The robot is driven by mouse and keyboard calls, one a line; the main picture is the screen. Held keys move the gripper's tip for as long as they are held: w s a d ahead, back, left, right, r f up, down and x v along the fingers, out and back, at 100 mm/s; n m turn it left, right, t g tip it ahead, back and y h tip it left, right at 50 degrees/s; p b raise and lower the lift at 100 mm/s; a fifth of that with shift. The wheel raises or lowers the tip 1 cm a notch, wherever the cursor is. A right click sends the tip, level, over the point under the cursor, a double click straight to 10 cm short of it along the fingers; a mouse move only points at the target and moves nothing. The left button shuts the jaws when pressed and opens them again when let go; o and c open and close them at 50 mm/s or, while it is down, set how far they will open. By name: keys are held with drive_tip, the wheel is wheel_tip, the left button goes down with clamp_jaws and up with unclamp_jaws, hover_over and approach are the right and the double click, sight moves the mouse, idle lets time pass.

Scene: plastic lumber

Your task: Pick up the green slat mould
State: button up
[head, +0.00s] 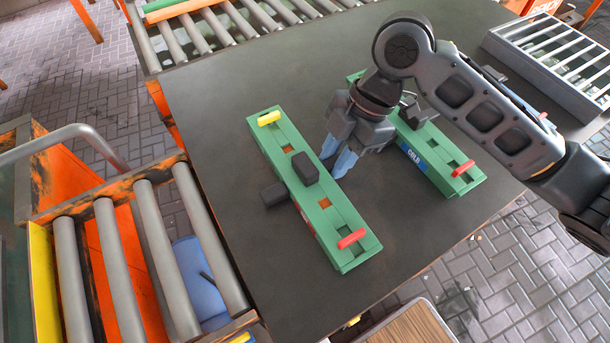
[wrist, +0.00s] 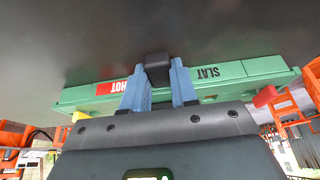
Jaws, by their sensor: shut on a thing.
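The green slat mould (head: 335,220) is the left of two long green moulds on the dark table. In the wrist view the slat mould (wrist: 240,72) shows the word SLAT and a red HOT label on its side. It has a yellow piece at its far end, a red piece at its near end and dark blocks at its middle. My gripper (head: 334,163) comes in from the right at mid-length. In the wrist view its blue fingers (wrist: 157,76) are shut on a dark block at the mould's middle. I cannot tell whether the mould is off the table.
A second green mould (head: 440,160) with a blue COLD label lies to the right, under and beside my arm. Roller conveyors stand at the left (head: 110,250) and at the back (head: 215,28). A grey slatted rack (head: 550,60) is at the back right. The table's front is clear.

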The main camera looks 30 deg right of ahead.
clamp_jaws()
idle(0.8)
